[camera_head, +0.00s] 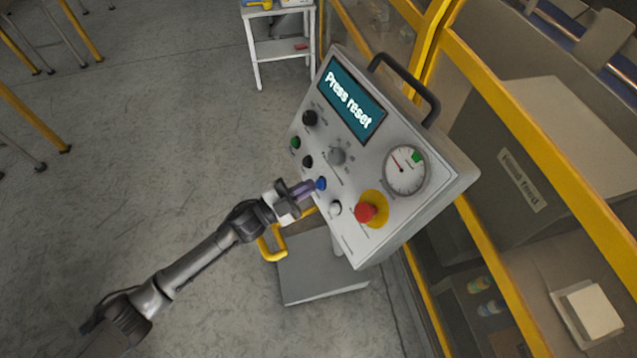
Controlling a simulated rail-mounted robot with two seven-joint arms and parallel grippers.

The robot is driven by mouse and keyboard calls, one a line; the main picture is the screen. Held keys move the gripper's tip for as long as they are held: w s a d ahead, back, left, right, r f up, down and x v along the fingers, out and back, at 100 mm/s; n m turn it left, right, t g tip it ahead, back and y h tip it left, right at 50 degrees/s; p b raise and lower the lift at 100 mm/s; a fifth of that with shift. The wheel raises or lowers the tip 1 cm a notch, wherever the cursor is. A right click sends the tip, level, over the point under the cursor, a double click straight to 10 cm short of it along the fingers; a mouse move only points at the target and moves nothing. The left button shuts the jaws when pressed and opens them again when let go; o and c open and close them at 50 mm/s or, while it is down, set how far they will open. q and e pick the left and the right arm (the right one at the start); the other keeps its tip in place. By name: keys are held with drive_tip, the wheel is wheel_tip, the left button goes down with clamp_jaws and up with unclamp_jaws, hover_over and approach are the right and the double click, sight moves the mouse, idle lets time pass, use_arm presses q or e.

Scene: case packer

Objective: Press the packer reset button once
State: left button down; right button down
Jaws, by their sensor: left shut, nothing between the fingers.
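The control panel (378,215) stands tilted on a pedestal, and its screen (352,101) reads "Press reset". A blue button (321,184) sits on the lower left part of the panel face. My left gripper (311,186) is shut and empty, with its fingertips right at the blue button. I cannot tell if they touch it. A white button (335,208), a green button (295,143) and black knobs or buttons (310,118) are nearby. A red mushroom button (366,213) on a yellow disc is to the right. The button labels are too small to read. My right gripper is not in view.
A gauge (405,169) and a black handle (408,88) are on the panel's right side. A yellow-framed machine guard (545,145) runs behind the panel. A yellow handle (272,245) is below my gripper. A white cart (283,50) stands at the back.

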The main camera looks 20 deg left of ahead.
use_arm(q)
drive_tip(key=shift+w+d+f, duration=0.15)
drive_tip(key=shift+w+d+f, duration=0.2)
drive_tip(key=shift+d, duration=0.05)
idle(0.9)
drive_tip(key=shift+a+r, duration=0.1)
idle(0.4)
drive_tip(key=shift+s+a+r+p, duration=0.3)
drive_tip(key=shift+s+a, duration=0.15)
drive_tip(key=s+a+r+p, duration=0.2)
drive_tip(key=s+a+p, duration=0.1)
drive_tip(key=shift+a+r, duration=0.1)
drive_tip(key=shift+r, duration=0.15)
idle(0.5)
